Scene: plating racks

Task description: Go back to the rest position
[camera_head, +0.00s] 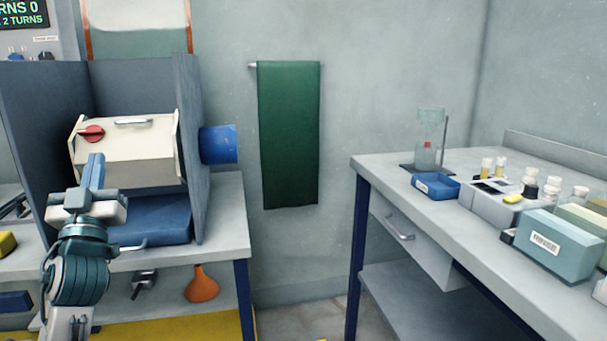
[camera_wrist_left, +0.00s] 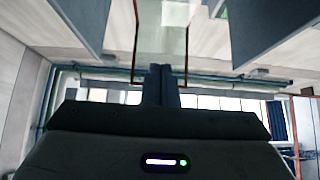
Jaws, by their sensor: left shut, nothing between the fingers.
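My left gripper (camera_head: 96,160) is in the head view at the left, pointing up in front of a cream box (camera_head: 140,138) with a red knob (camera_head: 91,133). Its two blue fingers are together with nothing between them. In the left wrist view the shut fingers (camera_wrist_left: 161,72) point up toward the wall and a copper-framed pane. My right gripper is not in either view.
The cream box stands between grey panels (camera_head: 187,120) on a left bench with a blue drawer-like block (camera_head: 150,218). A right bench (camera_head: 385,172) holds glassware, vials and a teal box (camera_head: 548,240). A green towel (camera_head: 288,135) hangs between. Floor between the benches is clear.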

